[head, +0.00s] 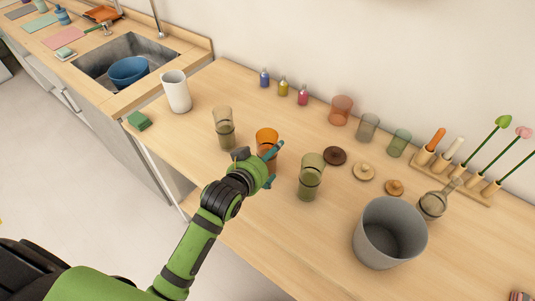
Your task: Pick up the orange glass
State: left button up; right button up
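The orange glass (267,136) is a see-through tumbler standing upright on the wooden counter. My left gripper (271,167) is at its lower body, with the teal fingertips apart, one on the far side and one on the near side. The gripper looks open around the glass; I cannot tell whether a finger touches it. The gripper and wrist hide part of the glass's lower left side. My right gripper is not in view.
A smoky glass (223,128) stands left of the gripper and an olive glass (311,178) to its right, both close. A dark wooden lid (335,156) lies behind the olive glass. A grey bucket (363,243) stands at front right. A white pitcher (176,92) stands near the sink.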

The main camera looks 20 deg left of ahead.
pick_arm(q)
jog(key=shift+a+f+p+x, duration=0.1)
jog(key=shift+p+x, duration=0.1)
jog(key=shift+x, duration=0.75)
jog(key=shift+a+f+p+x, duration=0.15)
jog(key=shift+p+x, duration=0.1)
jog(key=shift+x, duration=0.65)
jog(key=shift+a+f+p+x, duration=0.1)
jog(key=shift+p+x, duration=0.1)
jog(key=shift+x, duration=0.75)
jog(key=shift+s, duration=0.2)
jog(key=c, duration=1.3)
jog(key=shift+r, duration=0.15)
jog(key=shift+c, duration=0.2)
